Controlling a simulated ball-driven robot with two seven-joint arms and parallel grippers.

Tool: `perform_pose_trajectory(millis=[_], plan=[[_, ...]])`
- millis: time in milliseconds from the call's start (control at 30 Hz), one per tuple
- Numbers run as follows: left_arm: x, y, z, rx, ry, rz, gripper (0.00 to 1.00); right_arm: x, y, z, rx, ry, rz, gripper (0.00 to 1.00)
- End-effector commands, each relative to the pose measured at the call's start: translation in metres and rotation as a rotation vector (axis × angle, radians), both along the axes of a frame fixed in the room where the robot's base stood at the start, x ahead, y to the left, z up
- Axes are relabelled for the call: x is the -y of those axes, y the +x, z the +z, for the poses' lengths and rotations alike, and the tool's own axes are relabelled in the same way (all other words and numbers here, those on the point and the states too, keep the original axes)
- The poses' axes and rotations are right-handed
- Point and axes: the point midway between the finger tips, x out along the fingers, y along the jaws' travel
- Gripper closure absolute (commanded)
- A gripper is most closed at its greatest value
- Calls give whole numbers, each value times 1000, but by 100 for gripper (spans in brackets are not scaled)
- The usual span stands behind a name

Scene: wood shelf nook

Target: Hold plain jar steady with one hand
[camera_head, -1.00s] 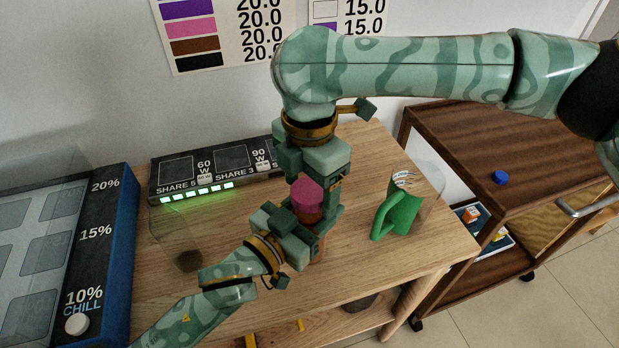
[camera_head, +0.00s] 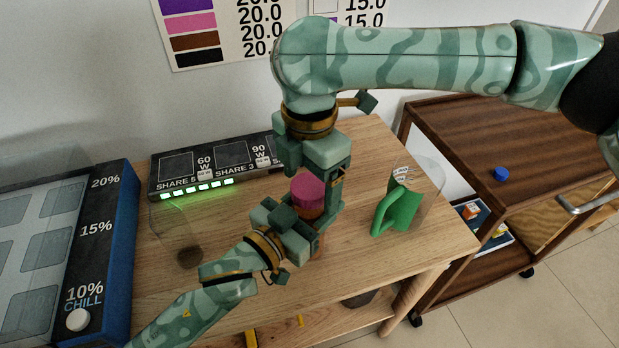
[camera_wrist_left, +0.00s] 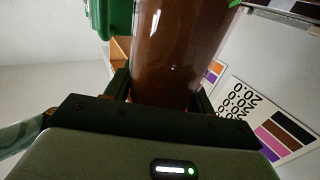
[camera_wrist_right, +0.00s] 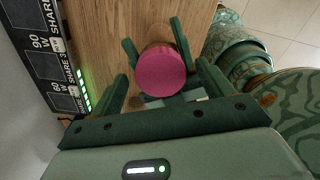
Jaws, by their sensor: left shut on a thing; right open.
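The jar has a brown body and a pink lid (camera_head: 307,190); it stands upright on the wooden top. Its brown body also shows close up in the left wrist view (camera_wrist_left: 180,50). My left gripper (camera_head: 308,235) is shut on the jar's body from the side, low under the lid. My right gripper (camera_head: 318,185) is above the jar, pointing down, open. In the right wrist view the pink lid (camera_wrist_right: 160,72) sits between its fingers, with room on the sides. The arms hide part of the jar in the head view.
A green-handled clear pitcher (camera_head: 400,208) stands right of the jar. A clear vessel with dark contents (camera_head: 190,258) stands left. A charging strip (camera_head: 215,170) runs along the wall. A dark wood cart (camera_head: 480,150) with a blue cap (camera_head: 501,174) is at right.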

Motion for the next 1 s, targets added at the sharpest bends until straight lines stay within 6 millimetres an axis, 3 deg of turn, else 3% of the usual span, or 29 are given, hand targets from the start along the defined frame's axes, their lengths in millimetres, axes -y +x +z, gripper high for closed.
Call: perform_pose_trajectory(millis=[533,700,1000], plan=[[0,0,1,0,-1,0,100,0,1,100,2,1,-1,21],[0,0,1,0,-1,0,100,0,1,114,1,0,0,21],[0,0,1,0,-1,0,100,0,1,116,-1,1,0,21]])
